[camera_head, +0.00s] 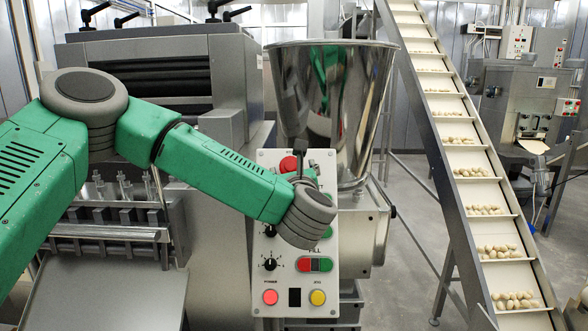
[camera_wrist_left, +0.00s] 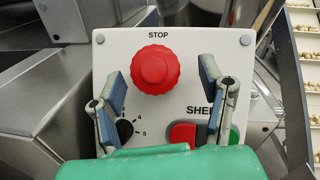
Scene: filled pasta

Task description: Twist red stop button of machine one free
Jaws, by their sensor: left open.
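The red stop button (camera_wrist_left: 155,69) is a round knob with a scalloped rim, under the word STOP at the top of a pale control panel (camera_wrist_left: 262,90). In the head view the button (camera_head: 288,164) is partly covered by my left arm. My left gripper (camera_wrist_left: 163,78) is open, with one finger on each side of the button's lower part in the wrist picture. No contact shows, and I cannot tell how far the fingertips stand from the panel. In the head view my wrist hides most of the gripper. My right gripper is not in view.
Below the stop button are black dials (camera_head: 270,264), a red-green switch (camera_head: 314,265), a red button (camera_head: 270,297) and a yellow button (camera_head: 317,297). A steel hopper (camera_head: 345,90) stands behind the panel. A conveyor (camera_head: 462,145) carrying pasta rises at right.

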